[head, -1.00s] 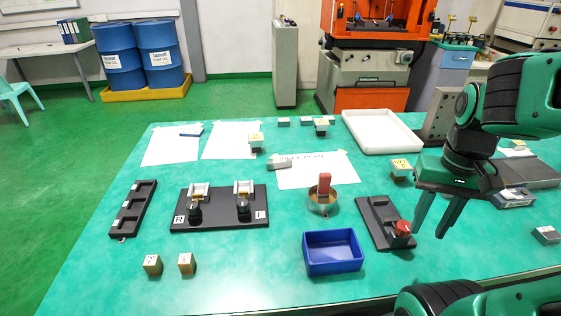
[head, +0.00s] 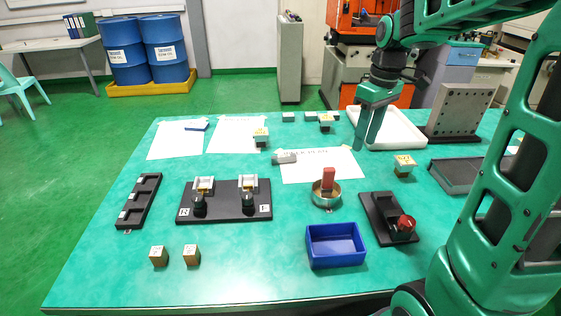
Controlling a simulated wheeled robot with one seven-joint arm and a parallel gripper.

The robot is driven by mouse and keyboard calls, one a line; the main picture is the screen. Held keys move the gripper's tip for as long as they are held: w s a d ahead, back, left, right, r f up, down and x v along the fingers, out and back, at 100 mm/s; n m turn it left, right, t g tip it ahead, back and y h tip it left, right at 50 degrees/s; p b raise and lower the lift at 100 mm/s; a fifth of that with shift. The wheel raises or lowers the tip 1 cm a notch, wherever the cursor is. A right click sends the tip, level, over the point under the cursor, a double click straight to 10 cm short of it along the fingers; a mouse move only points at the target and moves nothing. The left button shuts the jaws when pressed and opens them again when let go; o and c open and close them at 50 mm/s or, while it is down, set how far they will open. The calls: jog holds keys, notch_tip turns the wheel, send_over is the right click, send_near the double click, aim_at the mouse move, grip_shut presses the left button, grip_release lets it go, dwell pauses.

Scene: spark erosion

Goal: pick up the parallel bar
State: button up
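A small grey bar (head: 285,157), which looks like the parallel bar, lies flat across the left edge of a printed white sheet (head: 322,170) in the middle of the table. My gripper (head: 365,146) points down, to the right of the bar and clear of it. Its two green fingers are apart with nothing seen between them. In the picture it overlaps the left end of the white tray. Its exact height over the table is hard to tell.
A white tray (head: 398,138) stands at the back right, near an upright grey plate (head: 460,112). A round tin (head: 326,199) with a red piece and a blue bin (head: 335,257) are nearer.

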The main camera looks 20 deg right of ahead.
jog(key=w+a+f+n, duration=0.1)
jog(key=w+a+n, duration=0.25)
jog(key=w, duration=0.35)
jog(key=w+a+f+n, duration=0.2)
jog(key=w+a+n, duration=0.15)
jog(key=w, duration=0.35)
jog(key=n, duration=0.6)
send_over(284, 159)
jog(key=w+d, duration=0.1)
jog(key=w, duration=0.1)
jog(key=shift+y, duration=0.4)
jog(key=f, duration=1)
jog(key=shift+s, duration=0.25)
jog(key=shift+s+a+f, duration=0.1)
jog(key=shift+a+f, duration=0.05)
jog(key=shift+f, duration=1.15)
jog(key=shift+s+a+f, duration=0.1)
jog(key=shift+a+f, duration=0.05)
jog(key=shift+f, duration=1.15)
jog(key=shift+c, duration=0.6)
grip_shut()
